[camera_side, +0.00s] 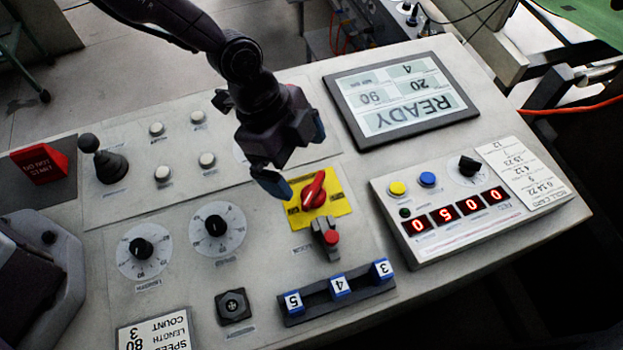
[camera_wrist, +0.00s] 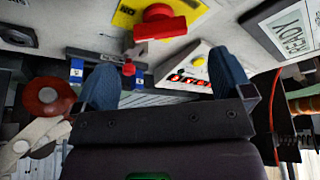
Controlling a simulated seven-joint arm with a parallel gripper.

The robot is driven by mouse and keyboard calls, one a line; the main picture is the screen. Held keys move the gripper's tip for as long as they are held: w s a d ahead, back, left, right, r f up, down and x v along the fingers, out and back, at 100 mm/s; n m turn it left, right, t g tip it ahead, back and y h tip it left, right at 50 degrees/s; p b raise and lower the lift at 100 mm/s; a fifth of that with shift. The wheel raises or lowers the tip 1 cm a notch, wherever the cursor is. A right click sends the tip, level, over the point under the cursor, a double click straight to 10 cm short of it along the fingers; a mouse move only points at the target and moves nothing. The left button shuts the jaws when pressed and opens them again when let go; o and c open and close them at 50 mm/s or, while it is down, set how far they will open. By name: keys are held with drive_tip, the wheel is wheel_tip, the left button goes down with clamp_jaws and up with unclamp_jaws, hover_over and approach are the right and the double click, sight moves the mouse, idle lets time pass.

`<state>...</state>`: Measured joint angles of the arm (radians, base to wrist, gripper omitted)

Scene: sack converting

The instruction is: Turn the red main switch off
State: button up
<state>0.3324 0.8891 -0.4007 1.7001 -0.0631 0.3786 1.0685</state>
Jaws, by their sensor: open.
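The red main switch (camera_side: 314,189) is a rotary knob on a yellow plate (camera_side: 337,203) in the middle of the sloping grey panel. Its handle slants in the side view. In the wrist view the red switch (camera_wrist: 160,24) is at the top centre on its yellow plate (camera_wrist: 126,14). My gripper (camera_side: 296,157) hangs just above and behind the switch in the side view, its blue fingertips apart and empty. In the wrist view my gripper (camera_wrist: 166,78) has both fingers spread below the switch. No contact with the switch shows.
A red-tipped lever (camera_side: 329,238) stands just in front of the switch, with a rack of numbered blue blocks (camera_side: 337,291) beyond it. A READY screen (camera_side: 402,98) and a counter box (camera_side: 463,212) lie right. Dials (camera_side: 217,226) and a black joystick (camera_side: 106,163) lie left.

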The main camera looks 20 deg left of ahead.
sight(313, 188)
drive_tip(key=x, duration=0.6)
drive_tip(key=shift+d+f, duration=0.15)
drive_tip(key=shift+f, duration=0.1)
